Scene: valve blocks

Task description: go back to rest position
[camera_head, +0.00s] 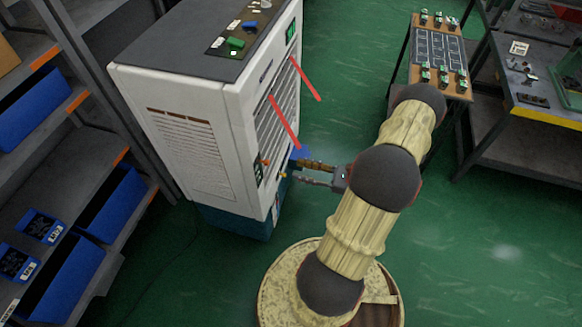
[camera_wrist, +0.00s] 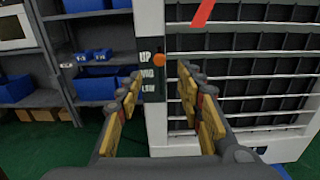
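My gripper (camera_head: 294,169) is in front of the white cabinet's (camera_head: 196,148) grille side, close to its lower part. In the wrist view my gripper (camera_wrist: 160,84) has its two yellow-padded fingers spread apart, with nothing between them. Beyond the fingertips is a dark strip (camera_wrist: 152,76) on the cabinet, marked UP, MID and LOW. An orange knob (camera_wrist: 159,59) sits at the UP mark. The fingertips look apart from the knob, but the exact gap is hard to judge.
Red strips (camera_head: 285,122) stick out from the grille. Shelves with blue bins (camera_head: 112,205) stand left. A small table (camera_head: 439,49) with green-and-black parts and a dark workbench (camera_head: 540,107) stand right. Green floor is open between the cabinet and the tables.

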